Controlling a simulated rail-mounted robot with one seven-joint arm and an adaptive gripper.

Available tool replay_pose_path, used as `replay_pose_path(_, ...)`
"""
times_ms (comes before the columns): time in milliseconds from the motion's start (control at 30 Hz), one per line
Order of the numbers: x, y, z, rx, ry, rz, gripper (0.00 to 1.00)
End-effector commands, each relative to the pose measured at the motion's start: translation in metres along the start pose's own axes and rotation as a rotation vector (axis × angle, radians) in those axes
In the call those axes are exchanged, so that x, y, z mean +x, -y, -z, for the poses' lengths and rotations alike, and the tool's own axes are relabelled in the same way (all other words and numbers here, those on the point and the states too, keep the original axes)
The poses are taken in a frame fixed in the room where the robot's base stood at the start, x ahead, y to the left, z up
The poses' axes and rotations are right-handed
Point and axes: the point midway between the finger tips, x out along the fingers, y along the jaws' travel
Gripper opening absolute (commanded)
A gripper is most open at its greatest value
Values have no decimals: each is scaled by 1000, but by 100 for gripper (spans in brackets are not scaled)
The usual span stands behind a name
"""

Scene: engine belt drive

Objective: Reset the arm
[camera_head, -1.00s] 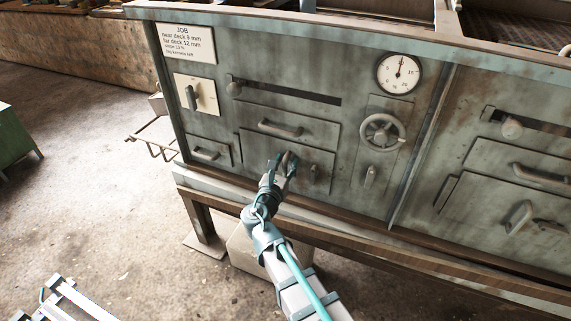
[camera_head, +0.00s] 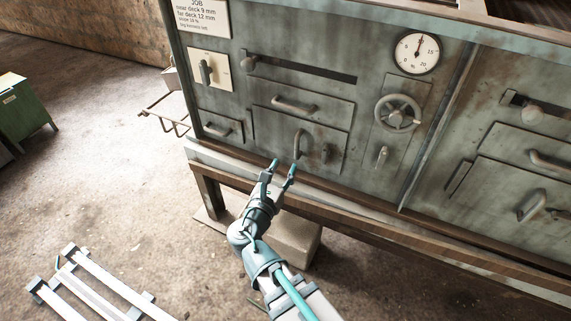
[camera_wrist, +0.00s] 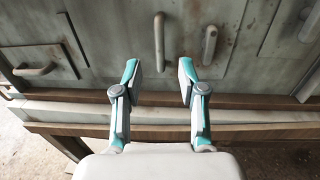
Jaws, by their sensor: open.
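My gripper (camera_head: 282,170) is open and empty in front of the lower part of the grey-green machine panel (camera_head: 300,63). In the wrist view its two teal-and-grey fingers (camera_wrist: 160,80) are spread apart, with nothing between them. A vertical handle (camera_head: 298,144) on the lower panel door stands just beyond the fingertips; it also shows in the wrist view (camera_wrist: 159,42). The gripper looks apart from this handle. A second small latch (camera_head: 326,153) sits to the right of it, seen in the wrist view as an upright lever (camera_wrist: 209,45).
A wooden-edged ledge (camera_head: 350,225) runs below the panel. A handwheel (camera_head: 397,113), a dial gauge (camera_head: 417,53) and a switch plate (camera_head: 210,70) are on the panel. A wire rack (camera_head: 165,112) juts out at left. A green cabinet (camera_head: 22,108) stands far left on open floor.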

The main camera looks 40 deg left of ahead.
Motion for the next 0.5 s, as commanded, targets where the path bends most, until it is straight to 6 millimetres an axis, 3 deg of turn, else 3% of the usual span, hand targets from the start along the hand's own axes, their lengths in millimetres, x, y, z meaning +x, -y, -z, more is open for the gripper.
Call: replay_pose_path(500, 0, 1, 0, 46, 1, 4, 41)
